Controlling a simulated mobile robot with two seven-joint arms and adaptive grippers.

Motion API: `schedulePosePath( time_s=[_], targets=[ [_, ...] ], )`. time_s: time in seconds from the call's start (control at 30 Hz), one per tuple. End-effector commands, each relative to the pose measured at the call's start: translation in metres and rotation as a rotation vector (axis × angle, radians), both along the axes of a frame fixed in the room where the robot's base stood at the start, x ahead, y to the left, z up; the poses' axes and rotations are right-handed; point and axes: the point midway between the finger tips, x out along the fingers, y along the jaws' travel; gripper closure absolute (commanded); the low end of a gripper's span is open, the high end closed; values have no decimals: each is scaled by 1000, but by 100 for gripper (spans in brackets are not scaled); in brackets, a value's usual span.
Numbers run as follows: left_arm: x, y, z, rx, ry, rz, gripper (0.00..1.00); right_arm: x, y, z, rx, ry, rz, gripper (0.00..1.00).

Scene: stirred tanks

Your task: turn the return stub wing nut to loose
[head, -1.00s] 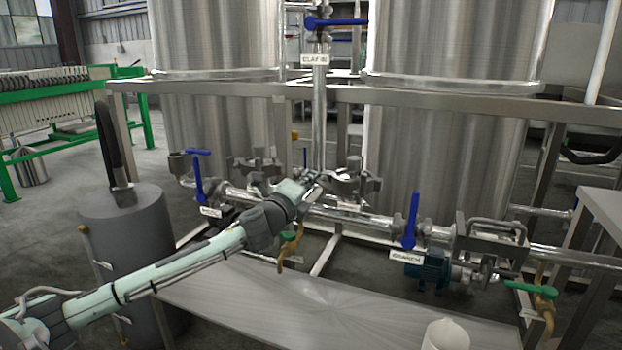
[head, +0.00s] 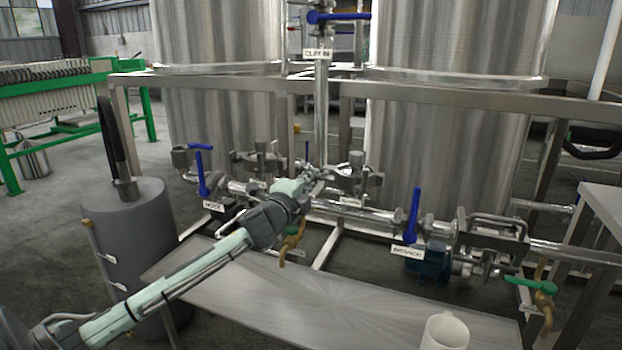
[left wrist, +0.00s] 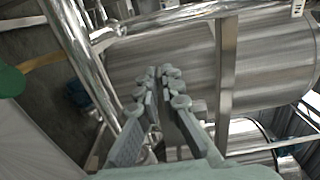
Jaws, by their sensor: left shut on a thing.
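My left gripper (head: 318,176) reaches from the left to the pipework between the two tanks, at the left side of a clamped pipe stub (head: 357,178). In the left wrist view the two fingers (left wrist: 164,75) are close together and nearly parallel. They are shut on a small part at the clamp, which I take to be the return stub wing nut. The nut is hidden by the fingers, so its turn position cannot be seen. A second clamped stub (head: 258,162) stands to the left. My right gripper is not in view.
A horizontal pipe with blue-handled valves (head: 412,215) runs behind the hand. A steel frame beam (head: 450,95) crosses above. A grey cylinder (head: 125,240) stands at left.

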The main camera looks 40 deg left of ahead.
Motion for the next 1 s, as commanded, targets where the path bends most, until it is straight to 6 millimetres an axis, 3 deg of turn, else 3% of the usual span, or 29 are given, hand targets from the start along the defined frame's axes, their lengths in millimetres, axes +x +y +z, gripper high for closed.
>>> schedulePosePath(
  time_s=[0.17, 0.2, 0.27, 0.63, 0.77, 1.0],
  targets=[
    [0, 0, -1, 1, 1, 1, 100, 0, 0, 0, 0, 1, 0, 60],
    [0, 0, -1, 1, 1, 1, 92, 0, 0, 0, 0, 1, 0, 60],
    [0, 0, -1, 1, 1, 1, 85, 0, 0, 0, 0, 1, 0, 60],
    [-5, -1, 0, 2, 0, 0, 85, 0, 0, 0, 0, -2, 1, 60],
    [-21, -6, -2, 3, 3, -1, 85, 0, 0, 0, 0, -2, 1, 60],
    [-70, -17, -2, 0, 5, -1, 85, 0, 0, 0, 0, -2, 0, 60]
  ],
)
